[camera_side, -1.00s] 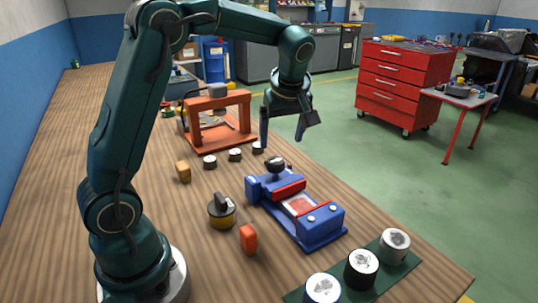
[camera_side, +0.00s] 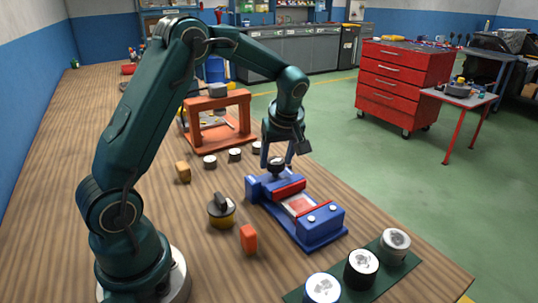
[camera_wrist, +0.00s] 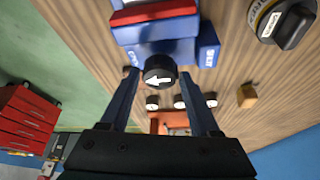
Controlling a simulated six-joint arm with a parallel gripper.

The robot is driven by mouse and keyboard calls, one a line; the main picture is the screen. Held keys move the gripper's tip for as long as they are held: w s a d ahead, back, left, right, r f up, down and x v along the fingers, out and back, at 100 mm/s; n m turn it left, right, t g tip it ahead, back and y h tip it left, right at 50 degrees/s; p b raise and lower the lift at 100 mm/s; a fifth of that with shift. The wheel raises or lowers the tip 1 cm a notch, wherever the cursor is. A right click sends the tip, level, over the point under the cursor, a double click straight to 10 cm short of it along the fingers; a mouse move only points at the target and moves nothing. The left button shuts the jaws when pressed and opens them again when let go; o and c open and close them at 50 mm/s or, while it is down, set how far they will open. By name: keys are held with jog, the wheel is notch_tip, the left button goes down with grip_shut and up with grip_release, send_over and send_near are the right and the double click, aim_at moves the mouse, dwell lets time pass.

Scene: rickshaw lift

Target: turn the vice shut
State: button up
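The blue vice (camera_side: 298,208) with red jaw faces lies on the wooden bench; a gap with a reddish block (camera_side: 299,206) shows between its jaws. Its black round knob (camera_side: 277,168) is at the far end. In the wrist view the knob (camera_wrist: 160,70) carries a white arrow pointing left, and part of the vice (camera_wrist: 165,35) shows above it. My gripper (camera_side: 278,163) points down over the knob. In the wrist view my gripper (camera_wrist: 155,76) has its two blue fingers apart, one on each side of the knob, with gaps visible.
A black and yellow dial (camera_side: 221,209), an orange block (camera_side: 248,239) and a tan block (camera_side: 183,172) stand left of the vice. An orange frame (camera_side: 218,122) stands behind with several small discs before it. A green mat (camera_side: 385,270) with cylinders lies in front.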

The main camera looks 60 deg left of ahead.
grip_shut()
